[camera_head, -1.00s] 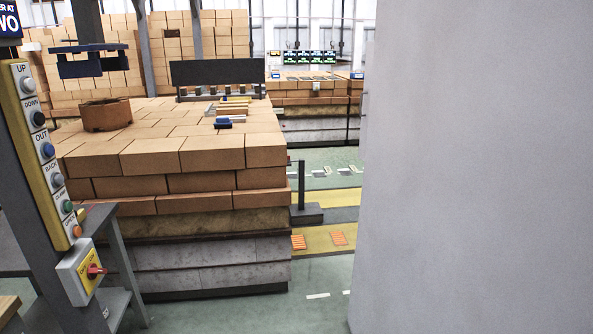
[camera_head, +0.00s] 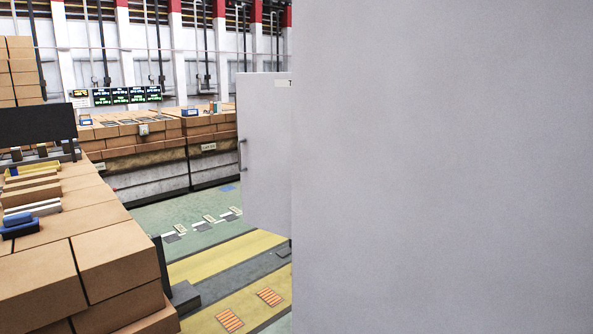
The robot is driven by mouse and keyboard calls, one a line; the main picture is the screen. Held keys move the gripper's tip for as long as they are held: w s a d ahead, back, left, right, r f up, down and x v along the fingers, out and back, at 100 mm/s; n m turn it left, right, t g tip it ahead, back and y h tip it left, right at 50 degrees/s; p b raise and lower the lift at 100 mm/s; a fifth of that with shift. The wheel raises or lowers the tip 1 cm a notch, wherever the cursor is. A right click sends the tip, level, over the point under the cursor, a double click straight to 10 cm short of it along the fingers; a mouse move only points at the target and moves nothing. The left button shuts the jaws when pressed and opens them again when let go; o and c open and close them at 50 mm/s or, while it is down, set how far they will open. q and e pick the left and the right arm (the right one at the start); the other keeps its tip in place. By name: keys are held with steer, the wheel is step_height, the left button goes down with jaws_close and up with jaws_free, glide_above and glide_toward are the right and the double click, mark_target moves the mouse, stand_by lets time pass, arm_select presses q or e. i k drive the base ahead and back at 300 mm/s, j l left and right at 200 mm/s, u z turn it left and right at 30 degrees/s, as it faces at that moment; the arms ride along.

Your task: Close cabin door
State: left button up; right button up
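A light grey door panel (camera_head: 266,150) with a dark vertical handle (camera_head: 242,154) on its left edge shows in the head view, just left of centre. It stands out past the edge of a large plain grey surface (camera_head: 440,170) that fills the right half of the view and hides part of the panel. I cannot tell how far the door is open. Neither of my grippers is in view.

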mark_target(264, 99)
steer(key=i+j+z, duration=0.35)
steer(key=i+j, duration=0.25)
steer(key=i, duration=0.2)
